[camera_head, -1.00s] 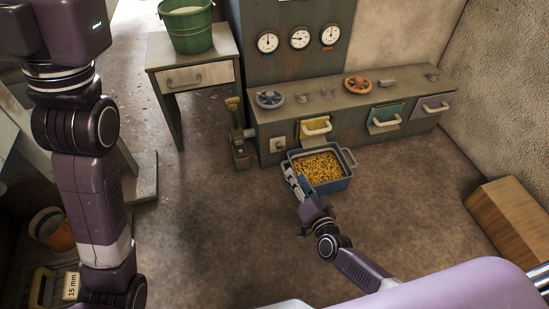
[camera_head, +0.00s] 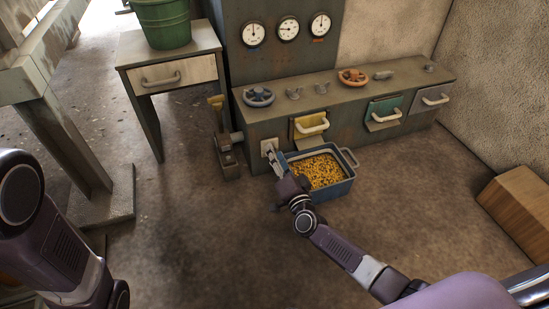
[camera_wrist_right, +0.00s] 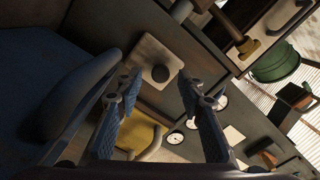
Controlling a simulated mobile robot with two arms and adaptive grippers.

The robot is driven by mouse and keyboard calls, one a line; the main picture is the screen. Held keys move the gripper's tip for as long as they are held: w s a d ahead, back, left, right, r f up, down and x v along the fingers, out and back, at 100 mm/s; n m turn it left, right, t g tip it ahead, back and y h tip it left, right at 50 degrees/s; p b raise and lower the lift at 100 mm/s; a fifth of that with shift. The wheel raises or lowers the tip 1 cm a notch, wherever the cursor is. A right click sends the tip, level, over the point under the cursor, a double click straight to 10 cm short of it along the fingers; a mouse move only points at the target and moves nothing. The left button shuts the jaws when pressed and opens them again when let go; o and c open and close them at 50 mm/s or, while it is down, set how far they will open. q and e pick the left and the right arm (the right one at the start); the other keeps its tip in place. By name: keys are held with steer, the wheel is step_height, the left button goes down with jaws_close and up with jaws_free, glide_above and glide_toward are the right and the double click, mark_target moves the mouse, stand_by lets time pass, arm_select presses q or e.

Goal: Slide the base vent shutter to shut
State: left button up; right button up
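The likely base vent shutter is a small pale plate (camera_head: 268,146) low on the cabinet front, left of the yellow drawer. In the right wrist view the plate (camera_wrist_right: 177,62) bears a dark round knob (camera_wrist_right: 160,73). My right gripper (camera_head: 269,153) is right at the plate, partly covering it. In the right wrist view this gripper (camera_wrist_right: 159,76) is open, with the knob seen between its fingertips. I cannot tell whether the fingers touch it. My left arm shows at the lower left, but its gripper is out of view.
A blue bin (camera_head: 335,185) of yellow bits stands beside my right gripper; its wall (camera_wrist_right: 45,100) is close in the wrist view. A yellow-handled lever (camera_head: 219,125) stands left of the plate. Above are a yellow drawer (camera_head: 308,126), a handwheel (camera_head: 258,97) and gauges.

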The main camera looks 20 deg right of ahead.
steer(key=shift+w, duration=0.55)
jaws_close()
